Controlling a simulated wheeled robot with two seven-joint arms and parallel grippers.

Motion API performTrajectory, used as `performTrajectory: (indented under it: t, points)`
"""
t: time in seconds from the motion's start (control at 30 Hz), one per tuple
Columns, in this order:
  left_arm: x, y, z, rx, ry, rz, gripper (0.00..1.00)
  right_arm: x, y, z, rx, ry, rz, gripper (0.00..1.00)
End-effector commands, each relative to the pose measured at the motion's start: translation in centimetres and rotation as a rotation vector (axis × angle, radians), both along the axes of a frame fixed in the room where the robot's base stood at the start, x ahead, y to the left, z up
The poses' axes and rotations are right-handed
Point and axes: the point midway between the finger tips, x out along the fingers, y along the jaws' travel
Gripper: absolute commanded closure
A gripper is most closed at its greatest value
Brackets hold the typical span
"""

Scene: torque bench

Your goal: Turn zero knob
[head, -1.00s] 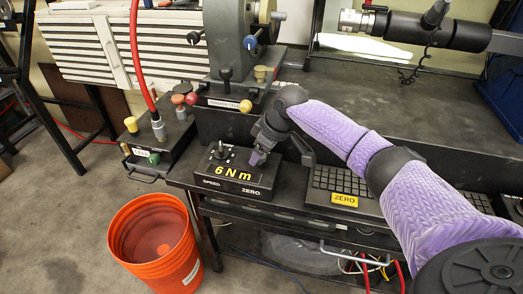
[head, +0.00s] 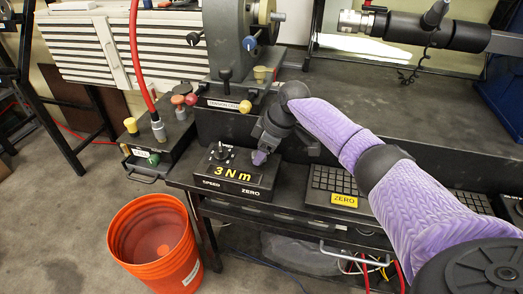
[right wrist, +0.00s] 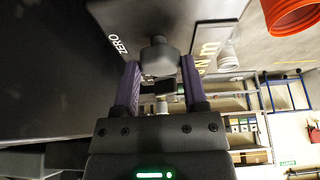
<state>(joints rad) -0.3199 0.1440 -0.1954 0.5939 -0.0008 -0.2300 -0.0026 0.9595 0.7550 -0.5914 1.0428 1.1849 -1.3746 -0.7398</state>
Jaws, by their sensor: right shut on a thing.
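The black control box (head: 232,192) sits on the bench edge with a yellow readout (head: 233,173) showing 3 N m and the labels SPEED and ZERO. My right gripper (head: 259,157) reaches down onto the box's right end, above the ZERO label, and hides the zero knob in the head view. In the right wrist view, my right gripper (right wrist: 160,77) has its two purple fingers shut on the grey zero knob (right wrist: 159,54), beside the ZERO lettering. My left gripper is not in view.
The speed knob (head: 221,151) stands at the box's left. A keyboard (head: 338,179) with a yellow ZERO tag lies to the right. The tension machine (head: 239,50) rises behind. An orange bucket (head: 155,243) stands on the floor at front left.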

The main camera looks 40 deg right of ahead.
Motion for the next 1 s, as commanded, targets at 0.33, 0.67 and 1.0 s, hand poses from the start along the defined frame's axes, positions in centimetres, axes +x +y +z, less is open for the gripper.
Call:
performTrajectory:
  t: [0.33, 0.67, 1.0]
  points:
    - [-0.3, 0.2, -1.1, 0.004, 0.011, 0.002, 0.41, 0.1, -0.1, -0.2, 0.001, 0.000, 0.179, 1.00]
    - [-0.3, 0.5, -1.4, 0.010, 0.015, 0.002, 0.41, 0.1, -0.1, 0.0, 0.000, 0.000, 0.238, 1.00]
    - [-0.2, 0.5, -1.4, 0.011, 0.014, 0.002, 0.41, 0.1, -0.1, 0.0, 0.000, 0.000, 0.238, 0.40]
